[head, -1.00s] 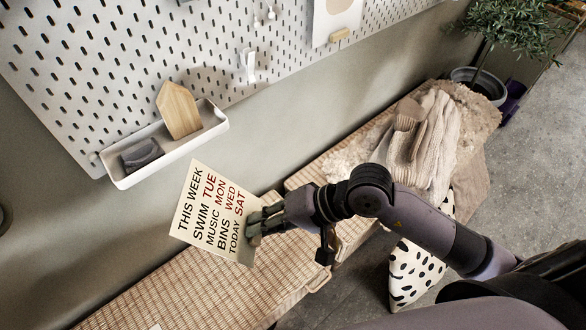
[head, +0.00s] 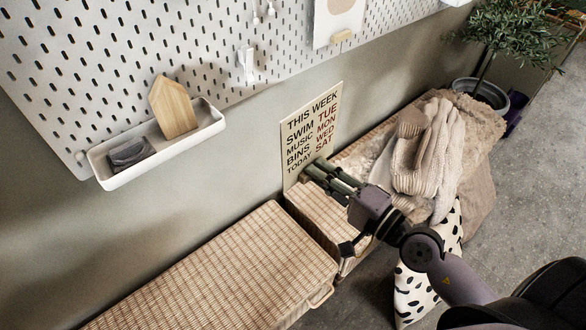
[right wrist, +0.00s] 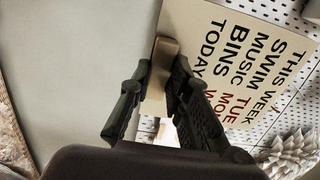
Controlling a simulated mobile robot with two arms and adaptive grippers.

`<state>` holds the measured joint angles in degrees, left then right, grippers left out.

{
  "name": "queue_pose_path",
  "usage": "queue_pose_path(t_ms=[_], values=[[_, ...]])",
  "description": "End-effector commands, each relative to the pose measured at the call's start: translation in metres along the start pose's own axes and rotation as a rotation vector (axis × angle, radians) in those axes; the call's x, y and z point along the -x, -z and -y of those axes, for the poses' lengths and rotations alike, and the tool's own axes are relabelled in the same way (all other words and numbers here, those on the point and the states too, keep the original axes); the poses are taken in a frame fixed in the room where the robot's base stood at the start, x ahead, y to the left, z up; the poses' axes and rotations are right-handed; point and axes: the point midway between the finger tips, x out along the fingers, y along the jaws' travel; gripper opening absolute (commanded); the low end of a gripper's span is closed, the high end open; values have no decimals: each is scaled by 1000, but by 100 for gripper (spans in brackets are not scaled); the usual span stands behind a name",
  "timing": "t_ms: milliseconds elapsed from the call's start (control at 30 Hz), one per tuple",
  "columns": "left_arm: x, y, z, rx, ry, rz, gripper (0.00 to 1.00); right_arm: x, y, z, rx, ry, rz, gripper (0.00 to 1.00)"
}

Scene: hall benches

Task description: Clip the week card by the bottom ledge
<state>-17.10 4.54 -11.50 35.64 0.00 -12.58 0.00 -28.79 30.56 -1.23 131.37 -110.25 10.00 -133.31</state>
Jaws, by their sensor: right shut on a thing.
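The cream week card (head: 310,118), with black and dark red words, is held nearly upright and slightly tilted in front of the grey wall, below the pegboard (head: 200,50). My right gripper (head: 313,170) is at the card's lower edge. In the right wrist view the gripper (right wrist: 163,78) is shut on the tan bottom ledge (right wrist: 164,55) of the card (right wrist: 222,55). A white clip (head: 247,65) is on the pegboard, up and left of the card and apart from it. My left gripper is not in view.
A white tray (head: 178,152) on the board holds a wooden house block (head: 176,108) and a dark item (head: 131,153). Another card (head: 335,15) hangs top middle. Below are woven bench baskets (head: 225,265), knitted gloves (head: 430,150) and a potted tree (head: 495,40).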

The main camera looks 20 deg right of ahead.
Motion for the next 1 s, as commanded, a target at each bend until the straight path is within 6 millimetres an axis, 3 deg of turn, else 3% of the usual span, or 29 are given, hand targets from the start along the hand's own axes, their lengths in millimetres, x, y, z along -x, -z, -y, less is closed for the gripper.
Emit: queue_pose_path(t_ms=[600, 1000], values=[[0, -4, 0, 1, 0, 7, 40, -108, 36, -96, 6, -2, -79, 0], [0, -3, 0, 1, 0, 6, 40, -119, 42, -108, -1, -2, -93, 0]])
